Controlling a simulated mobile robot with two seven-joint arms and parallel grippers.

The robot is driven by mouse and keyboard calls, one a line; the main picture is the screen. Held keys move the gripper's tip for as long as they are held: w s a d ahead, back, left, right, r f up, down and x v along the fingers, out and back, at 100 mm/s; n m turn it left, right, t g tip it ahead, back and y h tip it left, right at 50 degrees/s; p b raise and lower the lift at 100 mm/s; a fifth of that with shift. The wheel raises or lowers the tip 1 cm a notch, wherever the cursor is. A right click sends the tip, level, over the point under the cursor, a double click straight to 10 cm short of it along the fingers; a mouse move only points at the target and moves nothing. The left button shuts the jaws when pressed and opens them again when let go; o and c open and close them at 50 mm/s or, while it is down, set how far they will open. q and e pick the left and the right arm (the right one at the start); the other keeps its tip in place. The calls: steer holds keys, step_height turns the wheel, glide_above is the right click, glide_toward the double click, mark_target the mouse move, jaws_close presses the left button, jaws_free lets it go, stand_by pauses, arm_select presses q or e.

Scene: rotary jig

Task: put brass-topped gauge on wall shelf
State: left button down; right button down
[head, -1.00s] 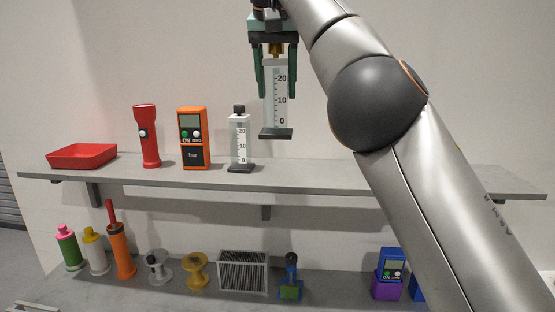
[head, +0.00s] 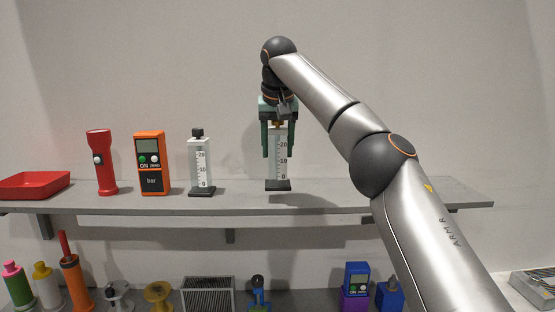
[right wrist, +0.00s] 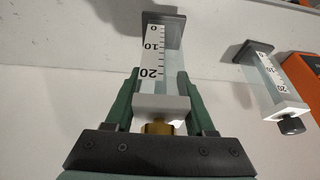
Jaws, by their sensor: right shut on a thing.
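The brass-topped gauge (head: 278,158) is a clear upright block with a 0-10-20 scale and a dark base. My right gripper (head: 278,148) is shut on it from above, with green fingers on both sides. The gauge is upright over the wall shelf (head: 350,200); its base is at or just above the shelf surface, and I cannot tell if it touches. In the right wrist view the brass top (right wrist: 157,128) shows between the fingers, with the base at the far end. My left gripper is not in view.
On the shelf to the left stand a black-topped gauge (head: 200,163), an orange meter (head: 152,163), a red flashlight (head: 102,163) and a red tray (head: 34,186). The shelf right of the held gauge is clear. Several items stand on the lower surface, including a blue meter (head: 356,278).

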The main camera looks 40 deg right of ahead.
mark_target(278, 130)
steer(key=shift+f, duration=1.45)
steer(key=shift+f, duration=0.1)
steer(key=shift+c, duration=1.2)
jaws_free()
steer(key=shift+a+r, duration=0.1)
steer(key=shift+r, duration=0.35)
steer(key=v, duration=1.1)
steer(key=shift+s+r, duration=0.1)
steer(key=shift+r, duration=0.05)
